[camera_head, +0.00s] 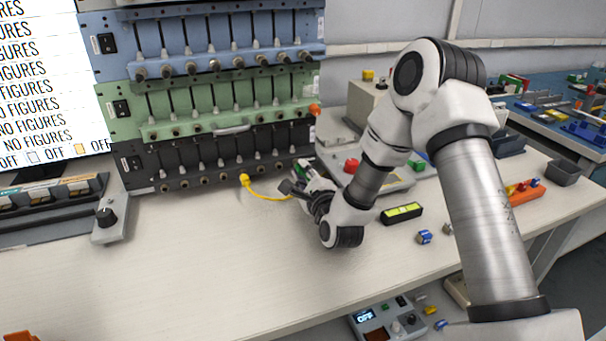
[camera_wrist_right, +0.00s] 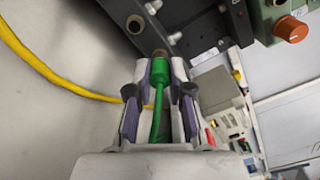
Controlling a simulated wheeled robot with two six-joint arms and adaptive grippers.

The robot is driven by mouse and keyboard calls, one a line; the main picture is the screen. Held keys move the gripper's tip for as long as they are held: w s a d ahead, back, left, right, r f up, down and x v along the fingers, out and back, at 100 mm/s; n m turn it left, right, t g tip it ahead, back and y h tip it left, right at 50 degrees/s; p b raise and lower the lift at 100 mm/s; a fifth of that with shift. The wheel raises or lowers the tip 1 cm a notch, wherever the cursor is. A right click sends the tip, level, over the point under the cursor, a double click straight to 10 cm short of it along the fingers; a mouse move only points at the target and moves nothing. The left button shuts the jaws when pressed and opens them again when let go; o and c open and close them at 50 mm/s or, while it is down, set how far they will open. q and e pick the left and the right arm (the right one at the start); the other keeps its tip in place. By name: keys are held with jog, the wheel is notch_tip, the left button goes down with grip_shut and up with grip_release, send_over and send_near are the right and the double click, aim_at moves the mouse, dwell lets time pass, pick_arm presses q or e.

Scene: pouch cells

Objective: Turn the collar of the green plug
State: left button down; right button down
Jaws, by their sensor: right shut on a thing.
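The green plug (camera_wrist_right: 159,73) with its green cable shows in the right wrist view, between the fingers of my right gripper (camera_wrist_right: 159,68). The gripper is shut on it. The plug's far end is at a round brass-coloured socket at the lower edge of the black rack unit (camera_wrist_right: 105,15). How deep it sits I cannot tell. In the head view my right gripper (camera_head: 298,184) is at the right end of the black unit, low over the table. It mostly hides the plug there, and any turn of the collar cannot be read. My left gripper is out of view.
A yellow cable (camera_head: 262,194) runs from the black unit towards my right gripper, along the table (camera_head: 180,260). Above are a green unit (camera_head: 215,118) and a blue unit (camera_head: 220,55). A red-knobbed box (camera_head: 385,178) stands right of the gripper. The front table is clear.

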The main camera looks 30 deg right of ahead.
jog(key=n, duration=0.3)
jog(key=shift+n, duration=2.3)
jog(key=c, duration=1)
grip_release()
jog(key=shift+c, duration=0.2)
jog(key=shift+s, duration=0.1)
jog(key=v, duration=0.7)
jog(key=shift+s+a, duration=0.1)
jog(key=shift+s, duration=0.1)
